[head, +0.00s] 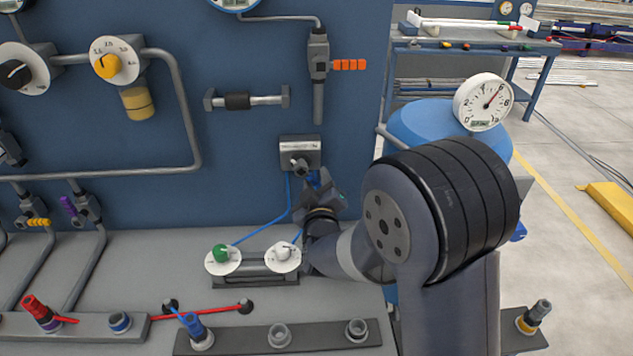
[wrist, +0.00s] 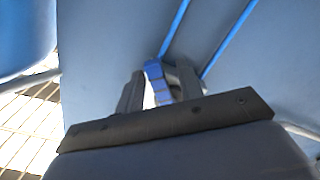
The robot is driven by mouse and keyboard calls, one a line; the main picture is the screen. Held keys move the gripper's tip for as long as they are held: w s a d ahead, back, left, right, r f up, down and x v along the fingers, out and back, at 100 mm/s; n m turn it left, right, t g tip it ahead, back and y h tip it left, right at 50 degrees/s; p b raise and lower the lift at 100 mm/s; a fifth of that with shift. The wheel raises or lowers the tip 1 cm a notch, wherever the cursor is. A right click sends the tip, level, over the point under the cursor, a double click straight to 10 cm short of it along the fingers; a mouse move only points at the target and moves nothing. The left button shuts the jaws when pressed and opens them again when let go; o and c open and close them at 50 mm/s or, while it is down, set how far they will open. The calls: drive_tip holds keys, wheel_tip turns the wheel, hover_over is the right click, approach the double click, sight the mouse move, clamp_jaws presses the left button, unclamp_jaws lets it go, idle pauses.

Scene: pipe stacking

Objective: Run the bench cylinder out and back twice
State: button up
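A small valve plate (head: 300,150) with a short dark lever (head: 301,167) is on the blue panel, and blue hoses run down from it. A low bench unit (head: 268,281) stands below, with a green knob (head: 221,253) and a white knob (head: 283,252) on round dials; this appears to be the cylinder. My gripper (head: 320,188) is just below and right of the lever, close to it; I cannot tell whether they touch.
Pipes, gauges and an orange-handled valve (head: 348,65) crowd the panel. A rail with sockets (head: 279,335) and a red-handled valve (head: 35,308) stand along the bench front. A blue tank (head: 430,125) with a gauge (head: 484,102) is behind my arm.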

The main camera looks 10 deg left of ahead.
clamp_jaws()
idle(0.3)
drive_tip(key=shift+a+f+b, duration=0.1)
drive_tip(key=shift+f+b, duration=0.05)
drive_tip(key=shift+b, duration=0.15)
drive_tip(key=s+a+m+b, duration=0.1)
drive_tip(key=a+m+b, duration=0.5)
drive_tip(key=m+b, duration=0.7)
drive_tip(key=shift+s+a+m, duration=0.2)
drive_tip(key=shift+s+m, duration=0.2)
drive_tip(key=shift+m, duration=1.2)
drive_tip(key=shift+r, duration=0.2)
unclamp_jaws()
